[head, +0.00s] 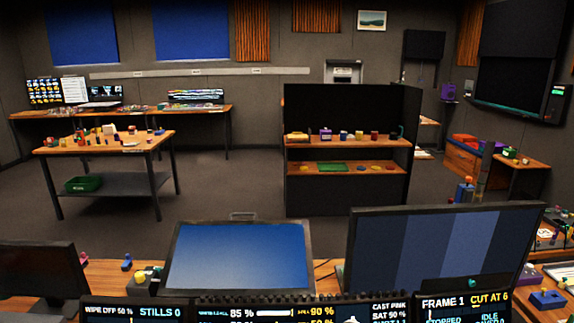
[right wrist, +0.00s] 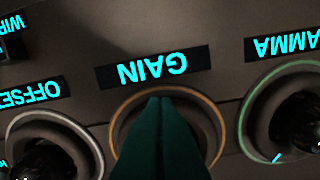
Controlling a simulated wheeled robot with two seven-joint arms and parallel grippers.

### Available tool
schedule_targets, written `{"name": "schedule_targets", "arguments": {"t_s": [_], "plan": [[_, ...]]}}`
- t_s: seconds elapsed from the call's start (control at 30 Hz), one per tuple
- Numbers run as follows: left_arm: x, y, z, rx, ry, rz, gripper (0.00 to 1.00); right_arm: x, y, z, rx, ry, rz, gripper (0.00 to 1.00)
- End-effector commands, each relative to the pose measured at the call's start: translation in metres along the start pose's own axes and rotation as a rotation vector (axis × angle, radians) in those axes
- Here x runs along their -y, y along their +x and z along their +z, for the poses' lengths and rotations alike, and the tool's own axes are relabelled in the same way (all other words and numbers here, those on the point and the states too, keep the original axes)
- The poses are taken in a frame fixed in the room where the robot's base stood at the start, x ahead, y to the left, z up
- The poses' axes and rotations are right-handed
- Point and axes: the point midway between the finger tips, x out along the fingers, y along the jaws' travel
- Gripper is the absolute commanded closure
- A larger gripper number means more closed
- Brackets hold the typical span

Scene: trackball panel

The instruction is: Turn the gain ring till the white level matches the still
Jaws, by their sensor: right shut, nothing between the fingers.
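In the right wrist view the gain ring (right wrist: 207,112) is an orange-brown rim under an upside-down GAIN label (right wrist: 153,68). My right gripper (right wrist: 160,101), dark green, is shut with its fingers over the middle of this ring. The fingers hide the ring's centre and whatever is there; I cannot tell whether they touch it. In the head view a readout strip (head: 268,313) at the bottom edge shows 85 % and 90 % beside short bars; its small labels are hard to read. My left gripper is not in view.
An offset ring (right wrist: 90,135) with a pale rim lies left of the gain ring, and a green-rimmed gamma ring (right wrist: 250,130) lies right. In the head view a blue screen (head: 240,258) and a screen with blue-grey bars (head: 430,250) stand behind the readouts.

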Motion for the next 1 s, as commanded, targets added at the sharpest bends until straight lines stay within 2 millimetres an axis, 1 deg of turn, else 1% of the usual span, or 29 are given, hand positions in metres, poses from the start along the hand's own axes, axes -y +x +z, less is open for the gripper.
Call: {"name": "schedule_targets", "arguments": {"t_s": [0.2,0.53,0.8,1.0], "plan": [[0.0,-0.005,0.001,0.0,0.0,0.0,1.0,0.006,0.001,0.002,0.005,0.137,0.003,1.0],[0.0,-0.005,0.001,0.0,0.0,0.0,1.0,0.007,0.001,0.002,0.004,0.163,0.003,1.0],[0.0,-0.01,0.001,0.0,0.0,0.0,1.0,0.014,0.001,0.002,0.003,0.319,0.003,1.0],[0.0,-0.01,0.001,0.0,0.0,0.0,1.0,0.014,0.002,0.001,0.003,0.334,0.003,1.0]]}}
